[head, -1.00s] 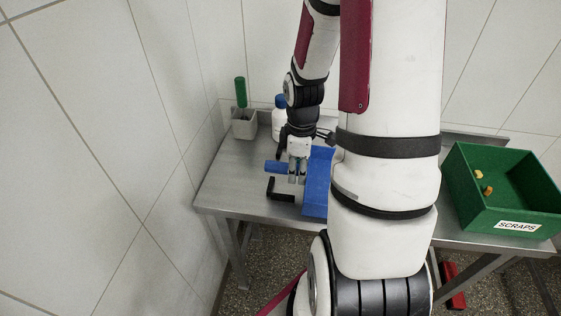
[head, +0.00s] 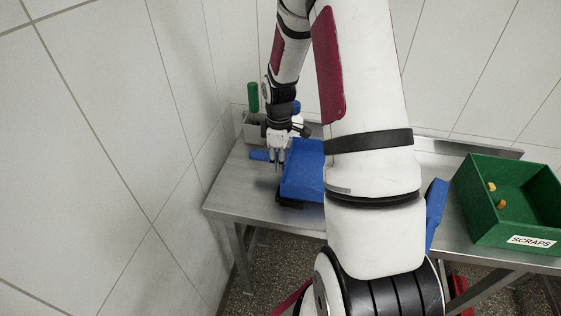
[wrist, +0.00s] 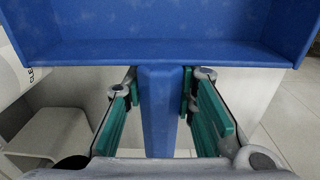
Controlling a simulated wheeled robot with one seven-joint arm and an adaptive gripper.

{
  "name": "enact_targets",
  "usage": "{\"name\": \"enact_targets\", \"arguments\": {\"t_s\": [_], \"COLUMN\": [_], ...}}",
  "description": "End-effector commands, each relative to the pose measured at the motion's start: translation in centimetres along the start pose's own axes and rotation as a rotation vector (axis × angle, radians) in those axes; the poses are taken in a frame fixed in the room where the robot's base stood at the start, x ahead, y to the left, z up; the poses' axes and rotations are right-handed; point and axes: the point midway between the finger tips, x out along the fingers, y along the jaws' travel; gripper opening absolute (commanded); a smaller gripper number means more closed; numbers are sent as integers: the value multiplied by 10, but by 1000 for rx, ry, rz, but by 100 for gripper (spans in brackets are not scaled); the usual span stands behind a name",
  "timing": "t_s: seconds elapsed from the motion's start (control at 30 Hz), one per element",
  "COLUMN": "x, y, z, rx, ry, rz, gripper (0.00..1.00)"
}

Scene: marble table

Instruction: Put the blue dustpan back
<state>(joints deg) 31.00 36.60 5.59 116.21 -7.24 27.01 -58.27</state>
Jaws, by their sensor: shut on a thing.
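The blue dustpan (head: 303,172) is in my gripper (head: 279,164) over the left part of the metal table. In the head view its handle points left and its broad pan lies to the right. In the wrist view the pan (wrist: 165,52) fills the top, and its handle (wrist: 160,110) runs down between the green-padded fingers (wrist: 163,105). My gripper is shut on this handle. A black bracket (head: 289,203) shows at the pan's near edge, partly covered by the pan. I cannot tell whether they touch.
A grey holder (head: 252,130) with a green-handled tool (head: 253,97) stands at the back left by the wall. A blue-capped bottle (head: 296,107) is mostly hidden behind my arm. A green SCRAPS bin (head: 490,228) is at right. Another blue thing (head: 436,208) shows beside my arm.

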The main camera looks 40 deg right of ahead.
Motion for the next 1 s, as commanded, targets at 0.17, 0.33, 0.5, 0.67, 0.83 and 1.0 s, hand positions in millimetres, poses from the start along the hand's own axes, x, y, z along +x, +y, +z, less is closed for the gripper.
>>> {"name": "enact_targets", "arguments": {"t_s": [0.17, 0.33, 0.5, 0.67, 0.83, 1.0], "x": [8, 9, 7, 7, 10, -23], "y": [-4, -4, -3, -3, -2, -1], "z": [4, 5, 4, 3, 2, 2], "rx": [3, 3, 3, 2, 2, 3], "ry": [-9, -9, -7, -6, -5, -3], "rz": [-13, -15, -11, -9, -8, -2], "gripper": [0, 45, 45, 45, 45, 45]}}
